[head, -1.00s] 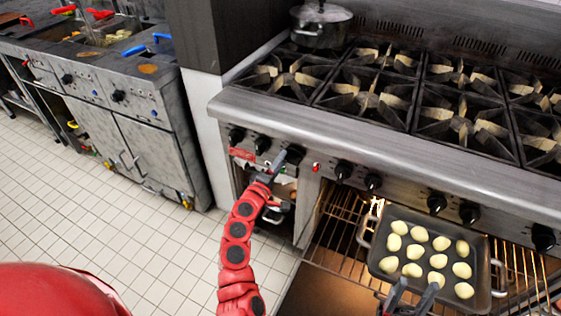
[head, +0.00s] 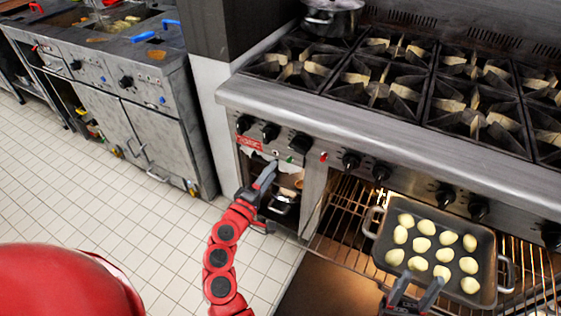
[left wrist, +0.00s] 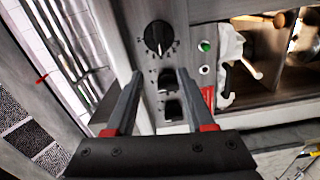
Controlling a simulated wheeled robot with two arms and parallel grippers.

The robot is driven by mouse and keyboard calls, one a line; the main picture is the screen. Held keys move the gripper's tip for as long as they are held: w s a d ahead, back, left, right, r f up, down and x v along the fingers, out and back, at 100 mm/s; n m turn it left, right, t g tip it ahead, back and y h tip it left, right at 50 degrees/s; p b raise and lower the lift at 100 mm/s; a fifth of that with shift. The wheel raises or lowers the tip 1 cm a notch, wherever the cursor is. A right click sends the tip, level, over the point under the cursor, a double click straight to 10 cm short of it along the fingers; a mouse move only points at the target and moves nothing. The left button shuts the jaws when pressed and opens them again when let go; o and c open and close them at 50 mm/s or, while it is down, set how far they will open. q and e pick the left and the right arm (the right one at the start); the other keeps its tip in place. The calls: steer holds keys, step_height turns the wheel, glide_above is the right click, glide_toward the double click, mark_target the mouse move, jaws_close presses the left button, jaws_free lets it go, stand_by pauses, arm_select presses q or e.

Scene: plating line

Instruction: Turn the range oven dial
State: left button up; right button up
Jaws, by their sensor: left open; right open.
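The range (head: 400,140) has black dials along its front panel. A larger dial with markings (head: 300,143) is third from the left; I take it as the oven dial. In the left wrist view this dial (left wrist: 158,37) is upright and untouched, beyond the fingertips. Two smaller knobs (left wrist: 167,78) are beside it, one seen between my fingers. My left gripper (head: 265,178) is open and empty, below and left of the dial, apart from the panel. It also shows in the left wrist view (left wrist: 158,76). My right gripper (head: 417,286) is open at the bottom, by the tray.
A tray of pale dough pieces (head: 398,262) sits on the pulled-out oven rack (head: 335,215). A pot (head: 333,18) stands at the back of the burners. A fryer cabinet (head: 125,105) is at left. Tiled floor (head: 110,200) is clear between.

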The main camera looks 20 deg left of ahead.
arm_select(q)
steer(key=s+a, duration=0.1)
steer(key=s, duration=0.5)
steer(key=shift+s+b, duration=0.2)
steer(key=shift+b, duration=0.2)
steer(key=shift+a+f, duration=0.1)
steer(key=shift+a, duration=0.05)
